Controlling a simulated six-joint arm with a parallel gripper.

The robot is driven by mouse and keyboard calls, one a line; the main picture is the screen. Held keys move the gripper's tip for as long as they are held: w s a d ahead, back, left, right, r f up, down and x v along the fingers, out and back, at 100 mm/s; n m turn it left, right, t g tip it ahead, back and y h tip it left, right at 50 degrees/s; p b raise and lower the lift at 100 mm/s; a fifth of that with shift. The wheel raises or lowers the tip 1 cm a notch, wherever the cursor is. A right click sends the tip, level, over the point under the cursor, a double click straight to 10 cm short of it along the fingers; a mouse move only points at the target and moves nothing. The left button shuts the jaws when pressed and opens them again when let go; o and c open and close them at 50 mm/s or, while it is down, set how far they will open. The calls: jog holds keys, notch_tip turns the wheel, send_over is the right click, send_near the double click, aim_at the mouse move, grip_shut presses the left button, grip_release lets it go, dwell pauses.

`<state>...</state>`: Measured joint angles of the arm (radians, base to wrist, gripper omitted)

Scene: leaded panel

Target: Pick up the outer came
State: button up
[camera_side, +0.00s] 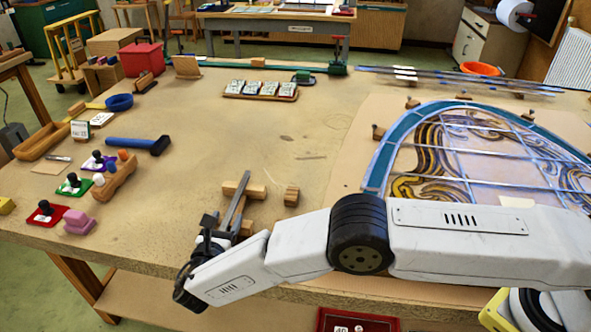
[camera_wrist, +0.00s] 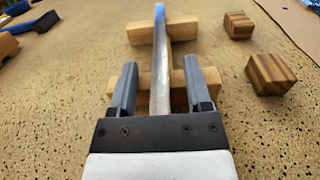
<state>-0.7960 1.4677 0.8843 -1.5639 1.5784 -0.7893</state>
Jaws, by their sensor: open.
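The outer came (camera_wrist: 161,62), a thin grey metal bar with a bluish far end, lies across two wooden blocks. It also shows as a grey strip in the side view (camera_side: 239,198). My gripper (camera_wrist: 160,72) is open, with one finger on each side of the came and gaps visible beside it. In the side view my gripper (camera_side: 212,222) is at the near end of the strip. Whether the fingers reach down to the came's height is unclear.
The far support block (camera_wrist: 178,29) and near support block (camera_wrist: 150,80) lie under the came. Two loose blocks (camera_wrist: 238,25) (camera_wrist: 271,73) sit to the right. The leaded panel (camera_side: 470,150) is at right. A blue hammer (camera_side: 138,144) lies at left, with clear bench between.

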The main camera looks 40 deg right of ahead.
grip_shut()
jog(key=shift+r, duration=0.1)
dwell(0.4)
jog(key=shift+r, duration=1.55)
jog(key=s+d+r, duration=0.5)
jog(key=s+r, duration=0.4)
jog(key=s, duration=0.3)
jog(key=shift+s+d+r, duration=0.35)
jog(key=shift+d, duration=0.05)
